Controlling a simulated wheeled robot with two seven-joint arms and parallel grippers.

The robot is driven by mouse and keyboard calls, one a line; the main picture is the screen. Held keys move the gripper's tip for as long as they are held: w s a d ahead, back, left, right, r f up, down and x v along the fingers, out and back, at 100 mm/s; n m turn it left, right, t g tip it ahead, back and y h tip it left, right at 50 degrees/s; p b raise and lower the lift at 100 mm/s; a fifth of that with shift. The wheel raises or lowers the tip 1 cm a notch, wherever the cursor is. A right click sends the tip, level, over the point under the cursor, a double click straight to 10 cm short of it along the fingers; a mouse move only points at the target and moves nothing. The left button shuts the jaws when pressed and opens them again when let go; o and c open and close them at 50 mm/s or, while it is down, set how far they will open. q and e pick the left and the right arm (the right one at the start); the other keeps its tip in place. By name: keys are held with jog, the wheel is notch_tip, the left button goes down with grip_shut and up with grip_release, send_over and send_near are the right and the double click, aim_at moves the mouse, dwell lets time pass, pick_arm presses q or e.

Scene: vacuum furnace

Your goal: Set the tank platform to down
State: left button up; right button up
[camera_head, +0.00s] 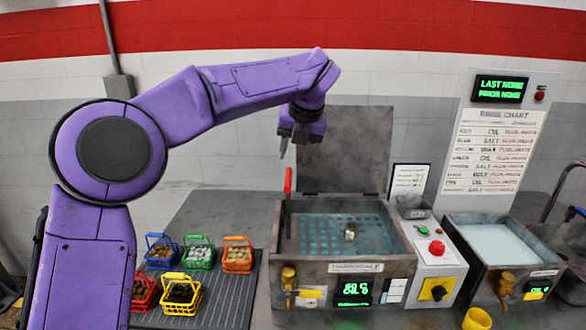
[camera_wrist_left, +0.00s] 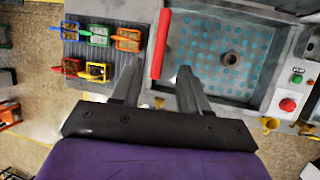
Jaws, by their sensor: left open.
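The tank (camera_head: 345,265) stands at centre with its lid (camera_head: 345,150) raised behind it. Its platform (camera_head: 330,238) is a perforated plate with teal showing through, and a small metal piece (camera_head: 351,231) sits on it. A lever with a red handle (camera_head: 287,180) stands upright at the tank's left side; the red handle also shows in the left wrist view (camera_wrist_left: 161,45). My left gripper (camera_head: 291,148) is open above the red handle. In the left wrist view its fingertips (camera_wrist_left: 158,72) lie either side of the handle's near end, apparently not touching it. My right gripper is out of view.
Several coloured baskets (camera_head: 199,252) with contents stand on a ribbed dark mat (camera_head: 226,296) left of the tank. A second tank (camera_head: 497,245) holds pale liquid.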

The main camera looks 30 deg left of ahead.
aim_at(289, 177)
pick_arm(q)
jog(key=p+x, duration=0.1)
jog(key=x, duration=0.7)
jog(key=shift+w+d, duration=0.1)
jog(key=shift+s+r, duration=0.1)
jog(key=shift+s, duration=0.15)
grip_shut()
